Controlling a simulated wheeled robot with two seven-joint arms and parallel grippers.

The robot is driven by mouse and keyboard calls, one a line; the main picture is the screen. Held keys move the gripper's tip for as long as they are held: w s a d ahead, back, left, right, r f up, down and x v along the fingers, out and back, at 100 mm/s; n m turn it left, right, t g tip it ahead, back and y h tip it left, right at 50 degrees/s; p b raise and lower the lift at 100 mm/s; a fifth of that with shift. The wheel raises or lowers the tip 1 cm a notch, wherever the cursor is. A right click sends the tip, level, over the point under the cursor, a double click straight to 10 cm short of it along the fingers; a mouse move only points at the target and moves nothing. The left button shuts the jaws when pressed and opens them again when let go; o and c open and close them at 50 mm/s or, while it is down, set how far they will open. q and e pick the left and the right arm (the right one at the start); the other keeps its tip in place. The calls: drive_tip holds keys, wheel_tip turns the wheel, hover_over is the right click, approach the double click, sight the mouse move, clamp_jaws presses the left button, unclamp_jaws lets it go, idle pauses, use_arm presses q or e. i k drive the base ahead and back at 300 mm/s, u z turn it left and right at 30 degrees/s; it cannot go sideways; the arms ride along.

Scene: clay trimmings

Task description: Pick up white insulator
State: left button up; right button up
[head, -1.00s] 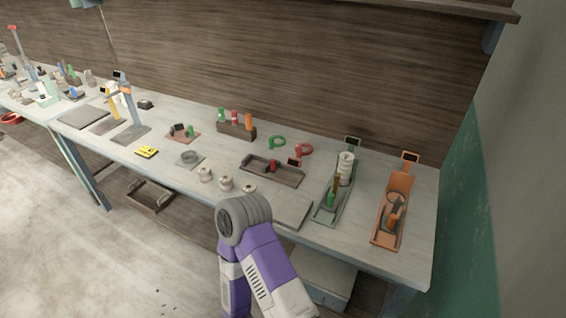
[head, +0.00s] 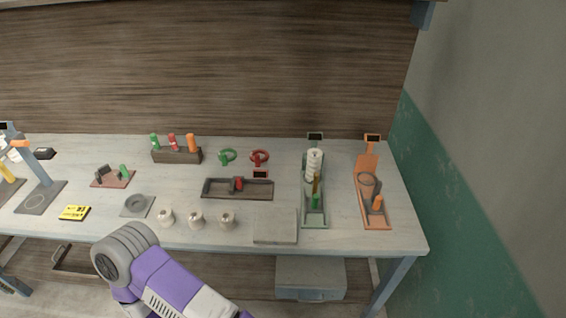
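A white ribbed insulator (head: 314,163) stands upright at the back of the green tray (head: 315,219), on the right part of the workbench. An upright brown piece and a green piece stand in front of it in the tray. Three small cream-white pieces, the left one (head: 166,217), the middle one (head: 196,221) and the right one (head: 227,221), stand near the bench's front edge. One of my purple and grey arms shows at the lower left, in front of the bench. No gripper fingers show in the view.
An orange tray (head: 376,219) lies right of the green one. A flat grey plate (head: 275,227) lies left of the green tray's front. A dark tray (head: 215,189) and a block with coloured handles (head: 176,156) are further left. A wall bounds the bench's right end.

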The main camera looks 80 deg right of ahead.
sight(314, 154)
drive_tip(key=i, duration=0.15)
drive_tip(key=z, duration=1.15)
